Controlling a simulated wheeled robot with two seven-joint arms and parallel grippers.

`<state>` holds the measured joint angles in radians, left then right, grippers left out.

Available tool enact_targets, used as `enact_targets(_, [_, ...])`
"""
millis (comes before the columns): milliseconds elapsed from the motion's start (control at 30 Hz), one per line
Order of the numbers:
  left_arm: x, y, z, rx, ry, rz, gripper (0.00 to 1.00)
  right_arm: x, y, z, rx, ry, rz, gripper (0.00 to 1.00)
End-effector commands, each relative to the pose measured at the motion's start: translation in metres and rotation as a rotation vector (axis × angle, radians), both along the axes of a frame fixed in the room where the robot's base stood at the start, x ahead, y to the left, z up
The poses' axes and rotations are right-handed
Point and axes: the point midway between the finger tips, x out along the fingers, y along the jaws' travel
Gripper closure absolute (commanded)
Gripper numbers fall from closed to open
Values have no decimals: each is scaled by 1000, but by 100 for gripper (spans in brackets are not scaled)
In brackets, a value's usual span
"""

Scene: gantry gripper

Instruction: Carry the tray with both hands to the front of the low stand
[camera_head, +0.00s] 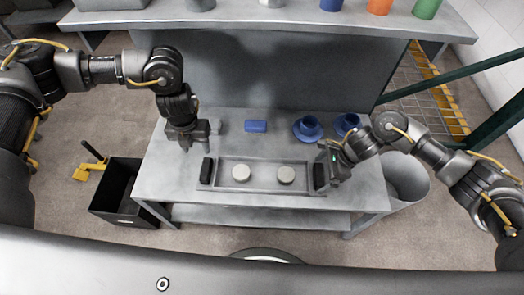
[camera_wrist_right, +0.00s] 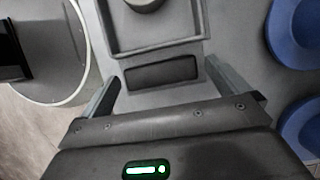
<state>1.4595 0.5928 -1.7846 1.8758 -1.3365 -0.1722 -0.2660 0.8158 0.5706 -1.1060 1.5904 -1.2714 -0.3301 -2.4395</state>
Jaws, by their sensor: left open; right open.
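The grey shallow tray (camera_head: 262,190) lies on the low grey metal stand (camera_head: 160,182), near its front edge. It holds two round pale discs (camera_head: 241,173) and (camera_head: 286,175). It has a black left handle (camera_head: 206,170) and a black right handle (camera_head: 320,176). My left gripper (camera_head: 186,147) is open above the stand, behind and left of the left handle, apart from it. My right gripper (camera_wrist_right: 163,72) is open over the right handle. In the right wrist view its fingers show to either side of the right handle (camera_wrist_right: 160,73); contact cannot be told.
A blue block (camera_head: 256,126) and two blue cups on saucers (camera_head: 308,128) stand behind the tray. A higher shelf (camera_head: 260,20) with cups runs along the back. A black bin (camera_head: 115,200) stands left on the floor, a grey round bin (camera_head: 405,180) right.

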Motion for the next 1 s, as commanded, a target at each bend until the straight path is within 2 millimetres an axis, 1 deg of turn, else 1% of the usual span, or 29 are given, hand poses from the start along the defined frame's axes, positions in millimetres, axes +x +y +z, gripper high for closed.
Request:
enact_targets(300, [0, 0, 0, 0, 0, 0, 51, 2, -25, 60, -1, -6, 1, 0])
enact_targets(500, [0, 0, 0, 0, 0, 0, 51, 2, -37, 90, -1, -4, 1, 0])
enact_targets(700, [0, 0, 0, 0, 0, 0, 51, 1, -42, 102, -1, 0, 1, 0])
enact_targets(1000, [0, 0, 0, 0, 0, 0, 51, 1, -43, 103, -1, 0, 1, 0])
